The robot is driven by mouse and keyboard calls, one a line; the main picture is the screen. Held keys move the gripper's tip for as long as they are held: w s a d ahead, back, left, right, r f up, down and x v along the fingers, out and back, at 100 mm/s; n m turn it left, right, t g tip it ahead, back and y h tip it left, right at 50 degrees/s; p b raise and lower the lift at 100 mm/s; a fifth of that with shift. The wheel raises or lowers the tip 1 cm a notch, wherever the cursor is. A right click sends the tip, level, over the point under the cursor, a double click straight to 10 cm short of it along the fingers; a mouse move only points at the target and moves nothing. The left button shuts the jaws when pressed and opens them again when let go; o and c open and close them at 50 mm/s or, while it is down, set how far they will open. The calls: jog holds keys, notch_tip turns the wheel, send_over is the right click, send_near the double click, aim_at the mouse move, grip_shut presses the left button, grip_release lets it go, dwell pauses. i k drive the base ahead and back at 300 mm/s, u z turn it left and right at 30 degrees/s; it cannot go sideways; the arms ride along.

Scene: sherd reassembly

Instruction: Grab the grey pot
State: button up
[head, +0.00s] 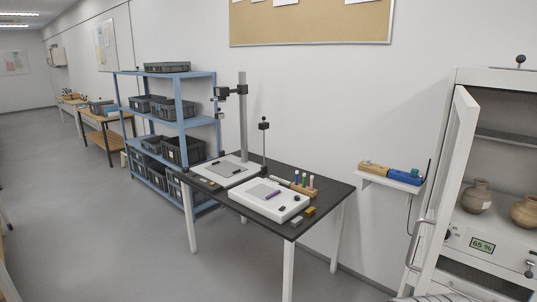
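Two pots stand on a shelf in the open white cabinet (497,82) at the far right. The left one is a greyish-tan pot (475,199) with a narrow neck and a small pale label. The right one is a browner, orange-tan pot (525,213), partly cut off by the picture edge. Neither is plainly grey; the left one is the greyer. My gripper is not in view, so its state is hidden.
The cabinet's glazed door (447,180) stands open at the pots' left. A display (482,245) below them reads 65 %. A small wall shelf (392,183) and a black-topped table (322,206) stand further left. Blue shelving (199,100) holds grey bins. The left floor (90,220) is clear.

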aim_at(475, 200)
jog(key=u, duration=0.65)
jog(key=i, duration=0.7)
jog(key=z, duration=2.05)
